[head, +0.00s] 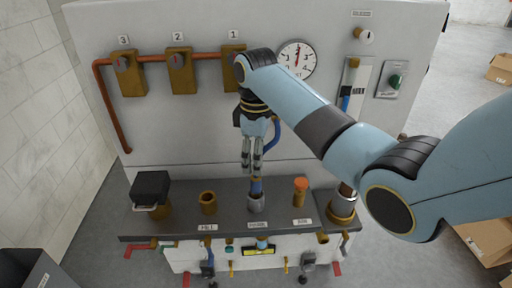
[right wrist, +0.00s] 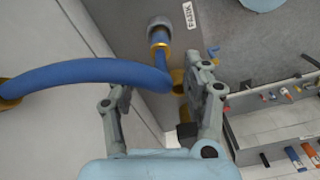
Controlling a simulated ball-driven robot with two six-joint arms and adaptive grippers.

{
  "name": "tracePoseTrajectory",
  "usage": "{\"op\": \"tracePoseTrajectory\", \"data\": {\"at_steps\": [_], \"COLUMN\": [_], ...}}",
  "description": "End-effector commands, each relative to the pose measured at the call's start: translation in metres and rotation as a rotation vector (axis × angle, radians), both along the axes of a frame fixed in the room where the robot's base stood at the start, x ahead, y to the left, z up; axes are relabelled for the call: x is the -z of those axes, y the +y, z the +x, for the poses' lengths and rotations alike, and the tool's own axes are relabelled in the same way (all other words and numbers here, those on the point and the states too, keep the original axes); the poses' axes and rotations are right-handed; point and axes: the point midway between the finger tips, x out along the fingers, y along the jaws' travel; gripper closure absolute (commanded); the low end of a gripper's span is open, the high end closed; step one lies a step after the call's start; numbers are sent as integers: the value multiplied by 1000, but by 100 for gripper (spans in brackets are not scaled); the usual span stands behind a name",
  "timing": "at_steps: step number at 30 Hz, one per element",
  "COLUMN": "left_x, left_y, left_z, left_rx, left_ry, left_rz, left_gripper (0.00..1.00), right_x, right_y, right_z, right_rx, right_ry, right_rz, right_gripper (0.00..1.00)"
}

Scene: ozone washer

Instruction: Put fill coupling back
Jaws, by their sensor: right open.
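The blue hose in the right wrist view (right wrist: 90,77) leaves the wall at left and bends up to a grey coupling (right wrist: 160,28), with a brass ring beside it. In the head view, the hose end stands upright in the grey middle fitting (head: 256,202) on the dark shelf. The brass socket (head: 208,203) left of it is open at the top, with a label that seems to read FILL. My right gripper (head: 251,168) points down just above the middle fitting. Its fingers are apart around the hose in the wrist view (right wrist: 160,85); contact is unclear. My left gripper is out of view.
An orange-topped fitting (head: 300,190) stands right of the middle one. A black block (head: 150,187) sits at the shelf's left end. Valves, a copper pipe (head: 105,95) and a gauge (head: 296,60) are on the panel behind. Below the shelf are small red handles.

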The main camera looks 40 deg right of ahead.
Motion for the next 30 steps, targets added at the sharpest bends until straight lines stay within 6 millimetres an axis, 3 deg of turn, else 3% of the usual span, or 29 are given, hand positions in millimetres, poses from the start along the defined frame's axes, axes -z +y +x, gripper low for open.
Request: {"op": "tracePoseTrajectory", "data": {"at_steps": [3,7,24,27,30], "left_x": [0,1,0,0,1], "left_y": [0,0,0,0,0], "left_z": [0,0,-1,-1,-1], "left_rx": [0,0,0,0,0], "left_ry": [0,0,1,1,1], "left_rz": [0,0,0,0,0], "left_gripper": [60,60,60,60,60], "right_x": [-18,-27,-28,-20,-5], "right_y": [-1,-1,0,1,5], "right_z": [1,1,-1,-12,-44], "right_rx": [0,1,2,25,92], "right_ry": [-3,-1,-1,-11,-42], "right_rz": [-1,-2,-1,-8,-24], "right_gripper": [51,51,51,51,51]}}
